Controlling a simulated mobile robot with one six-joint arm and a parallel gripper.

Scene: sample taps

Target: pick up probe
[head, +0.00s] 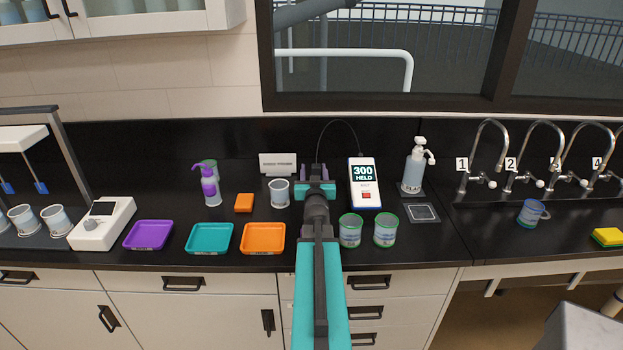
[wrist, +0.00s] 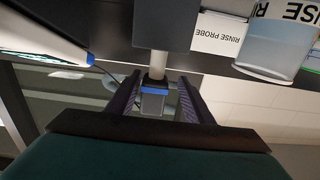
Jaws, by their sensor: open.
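In the wrist view the probe (wrist: 157,65) is a pale grey shaft with a blue band and a darker end. It stands out from a dark block (wrist: 162,24). My gripper (wrist: 157,98) is open, with one finger on each side of the probe's banded end. I cannot tell whether either finger touches it. In the head view my gripper (head: 316,190) is over the counter between a white beaker and the meter (head: 364,183), which reads "300 HELD". My arm hides most of the probe there. A thin cable arches from the meter towards my gripper.
The beaker (head: 279,193) labelled "RINSE" stands close left of my gripper, with a card (head: 278,164) behind it. Two green-rimmed cups (head: 350,231) (head: 385,230) stand in front right. Purple (head: 148,235), teal (head: 209,239) and orange (head: 263,239) trays line the front edge.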

